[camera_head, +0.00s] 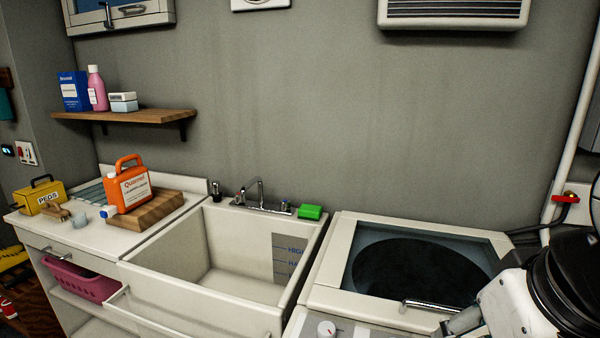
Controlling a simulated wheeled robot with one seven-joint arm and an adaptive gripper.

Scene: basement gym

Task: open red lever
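The red lever (566,198) is a small red handle on a valve on the pale wall pipe at the far right. It lies roughly sideways across its fitting, above and behind the right end of the top-loading washer. My arm (512,305), white and black, enters at the lower right corner, in front of and below the lever. A clear gap shows between the arm and the lever. My gripper's fingertips cannot be made out, so its opening cannot be told. I see nothing held.
The washer (325,280) has a dark window lid with a front handle. A sink (215,240) with a tap and green sponge (310,211) stands left of it. A black hose runs near the pipe (573,130).

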